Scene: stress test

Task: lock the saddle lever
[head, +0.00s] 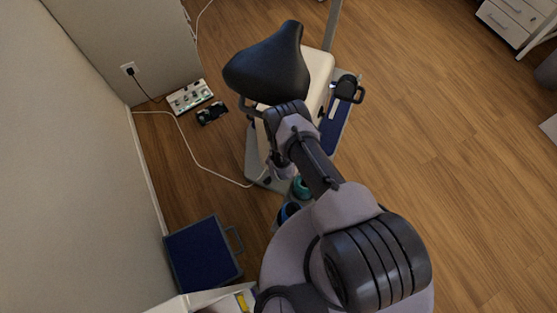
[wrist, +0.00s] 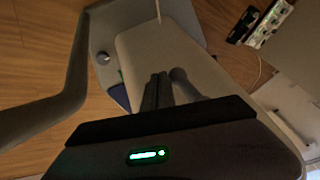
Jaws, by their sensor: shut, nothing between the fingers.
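A black saddle (head: 268,66) sits on top of a cream-bodied exercise bike (head: 318,68) in the head view. My arm passes in front of the bike below the saddle and hides part of it. In the wrist view my gripper (wrist: 158,80) has its dark fingers together, with nothing between them. A short grey rounded rod (wrist: 184,84) shows just right of the fingers, over the cream body (wrist: 205,70). It may be the saddle lever, but I cannot tell, nor whether the fingers touch it.
A dark curved bar (wrist: 72,85) runs down the left of the wrist view. A power strip (head: 190,97) and its white cable lie left of the bike. A blue case (head: 203,255) lies by the wall.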

